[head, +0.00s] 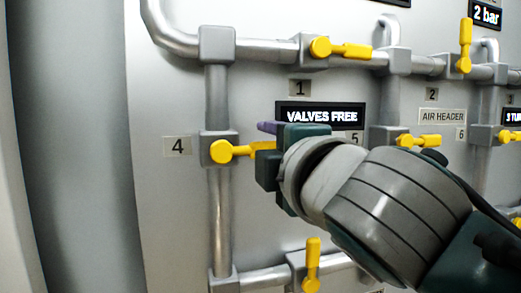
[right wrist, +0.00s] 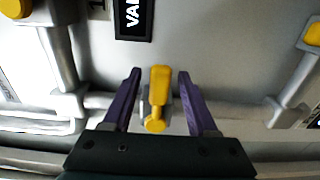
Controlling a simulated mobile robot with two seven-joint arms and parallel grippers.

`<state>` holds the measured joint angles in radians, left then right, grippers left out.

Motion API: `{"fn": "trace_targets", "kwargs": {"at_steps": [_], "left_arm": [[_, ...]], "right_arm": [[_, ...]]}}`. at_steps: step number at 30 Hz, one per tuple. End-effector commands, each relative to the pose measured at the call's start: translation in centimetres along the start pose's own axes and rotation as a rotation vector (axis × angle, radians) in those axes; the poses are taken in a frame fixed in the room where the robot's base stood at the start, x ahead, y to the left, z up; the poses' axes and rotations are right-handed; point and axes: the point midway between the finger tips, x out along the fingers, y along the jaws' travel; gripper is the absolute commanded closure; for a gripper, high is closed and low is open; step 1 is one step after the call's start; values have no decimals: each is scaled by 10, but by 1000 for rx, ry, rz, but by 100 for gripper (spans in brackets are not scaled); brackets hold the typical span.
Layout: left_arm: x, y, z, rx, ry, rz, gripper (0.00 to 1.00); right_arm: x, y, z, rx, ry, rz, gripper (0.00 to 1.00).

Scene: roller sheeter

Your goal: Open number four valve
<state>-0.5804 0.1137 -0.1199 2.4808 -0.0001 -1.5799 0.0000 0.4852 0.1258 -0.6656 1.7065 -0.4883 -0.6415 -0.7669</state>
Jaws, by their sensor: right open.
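The number four valve has a yellow handle (head: 235,150) on a vertical grey pipe, right of the label "4" (head: 177,146). Its handle points right, across the pipe, and its far end is hidden behind my gripper. My right gripper (head: 263,147) is at the handle's right end, with its arm coming from the lower right. In the right wrist view the yellow handle (right wrist: 158,90) lies between the two purple fingers of my open gripper (right wrist: 159,76), with a gap on each side. My left gripper is in neither view.
A "VALVES FREE" display (head: 320,115) sits just above my right gripper. Other yellow valve handles are nearby: number one (head: 345,49) above, another (head: 313,262) below and one (head: 420,141) to the right. Grey pipes stand out from the panel.

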Motion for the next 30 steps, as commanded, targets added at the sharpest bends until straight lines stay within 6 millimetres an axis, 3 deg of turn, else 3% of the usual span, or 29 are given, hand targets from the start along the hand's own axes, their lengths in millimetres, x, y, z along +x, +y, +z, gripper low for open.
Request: {"fn": "trace_targets", "kwargs": {"at_steps": [4, 19, 30], "left_arm": [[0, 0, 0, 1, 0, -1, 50], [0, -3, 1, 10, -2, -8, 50], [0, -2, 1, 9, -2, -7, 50]], "right_arm": [[0, 0, 0, 0, 0, 0, 44], [0, 0, 0, 0, 0, 0, 100], [0, 0, 0, 0, 0, 0, 100]]}}
